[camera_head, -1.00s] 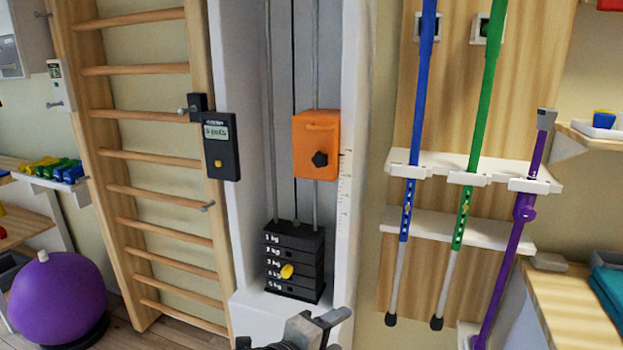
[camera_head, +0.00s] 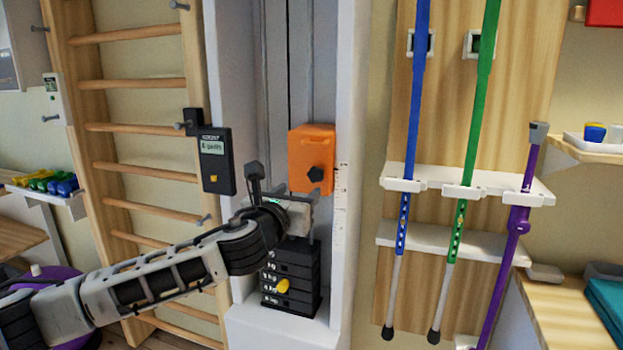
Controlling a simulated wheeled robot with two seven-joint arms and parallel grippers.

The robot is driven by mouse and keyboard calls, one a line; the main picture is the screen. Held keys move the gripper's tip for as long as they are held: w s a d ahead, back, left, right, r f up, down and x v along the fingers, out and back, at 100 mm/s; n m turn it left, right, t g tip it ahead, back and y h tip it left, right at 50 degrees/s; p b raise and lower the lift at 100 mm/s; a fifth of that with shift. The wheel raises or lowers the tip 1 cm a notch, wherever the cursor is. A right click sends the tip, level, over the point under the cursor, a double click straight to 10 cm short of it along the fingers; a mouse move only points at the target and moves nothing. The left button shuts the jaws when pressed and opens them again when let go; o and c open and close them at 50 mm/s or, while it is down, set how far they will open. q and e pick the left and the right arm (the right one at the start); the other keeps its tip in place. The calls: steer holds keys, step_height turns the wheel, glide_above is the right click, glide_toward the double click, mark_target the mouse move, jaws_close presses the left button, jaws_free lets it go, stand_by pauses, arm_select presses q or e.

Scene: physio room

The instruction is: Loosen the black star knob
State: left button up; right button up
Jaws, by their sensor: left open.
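The black star knob (camera_head: 316,174) sits on the lower front of the orange block (camera_head: 311,146), which rides on the rods of the white weight column. My left arm comes in from the lower left. My left gripper (camera_head: 312,222) is open, a little below the orange block and in front of the column. It appears apart from the knob, and nothing shows between its fingers. My right gripper is not in view.
The black weight stack (camera_head: 291,284) with a yellow pin (camera_head: 283,286) stands below my gripper. A black display box (camera_head: 217,161) hangs left of the column. Wooden wall bars (camera_head: 137,127) are further left. Blue (camera_head: 412,130), green (camera_head: 474,130) and purple (camera_head: 519,221) poles hang on the right.

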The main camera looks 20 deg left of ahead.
mark_target(315, 176)
arm_select(q)
steer(key=w, duration=0.9)
steer(key=shift+d, duration=0.2)
steer(key=c, duration=1)
